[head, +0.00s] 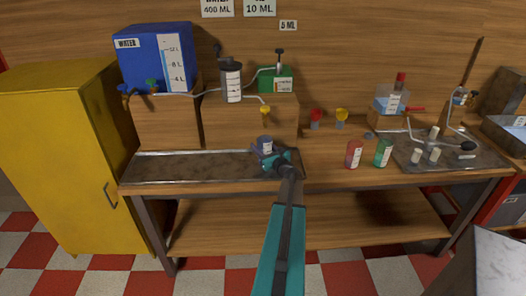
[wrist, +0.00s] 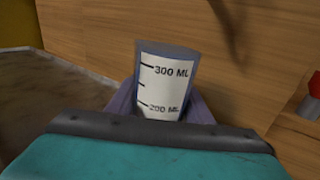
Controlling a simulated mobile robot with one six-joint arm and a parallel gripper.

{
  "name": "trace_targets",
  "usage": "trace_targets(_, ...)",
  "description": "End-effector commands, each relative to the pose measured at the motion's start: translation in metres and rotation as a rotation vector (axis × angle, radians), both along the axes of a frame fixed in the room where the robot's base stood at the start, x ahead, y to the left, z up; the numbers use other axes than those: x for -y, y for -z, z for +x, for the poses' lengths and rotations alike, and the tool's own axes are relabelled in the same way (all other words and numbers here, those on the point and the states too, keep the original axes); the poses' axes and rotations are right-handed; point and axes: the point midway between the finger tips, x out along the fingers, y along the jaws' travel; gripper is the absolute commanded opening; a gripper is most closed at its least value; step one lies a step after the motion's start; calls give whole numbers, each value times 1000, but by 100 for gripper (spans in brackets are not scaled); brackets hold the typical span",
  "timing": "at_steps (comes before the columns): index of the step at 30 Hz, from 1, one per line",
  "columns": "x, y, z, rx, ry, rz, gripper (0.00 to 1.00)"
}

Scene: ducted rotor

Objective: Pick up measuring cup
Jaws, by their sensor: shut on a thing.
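The measuring cup (head: 265,144) is a small blue-grey cup with a white scale label, seen near the middle of the head view at the right end of the metal tray. In the wrist view the measuring cup (wrist: 166,80) stands upright, its label reading 300 ML and 200 ML. My gripper (head: 268,154) comes from the front and is shut on the cup, with a finger on each side of it in the wrist view (wrist: 160,108). The cup's lower part is hidden by my gripper. I cannot tell whether its base touches the surface.
A shallow metal tray (head: 200,166) lies left of the cup. Wooden boxes (head: 250,121) stand behind, bearing a blue water tank (head: 155,58) and a grey container (head: 231,80). Red (head: 354,154) and green (head: 384,152) containers stand to the right. A yellow cabinet (head: 60,160) is at left.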

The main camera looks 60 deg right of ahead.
Motion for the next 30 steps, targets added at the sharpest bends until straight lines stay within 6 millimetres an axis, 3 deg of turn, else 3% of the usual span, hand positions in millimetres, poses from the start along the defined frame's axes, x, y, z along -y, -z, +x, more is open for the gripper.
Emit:
trace_targets(11, 0, -10, 0, 0, 0, -1, 14)
trace_targets(19, -1, -37, -1, 0, -1, -4, 14)
trace_targets(30, -23, -40, -68, 0, 2, -2, 14)
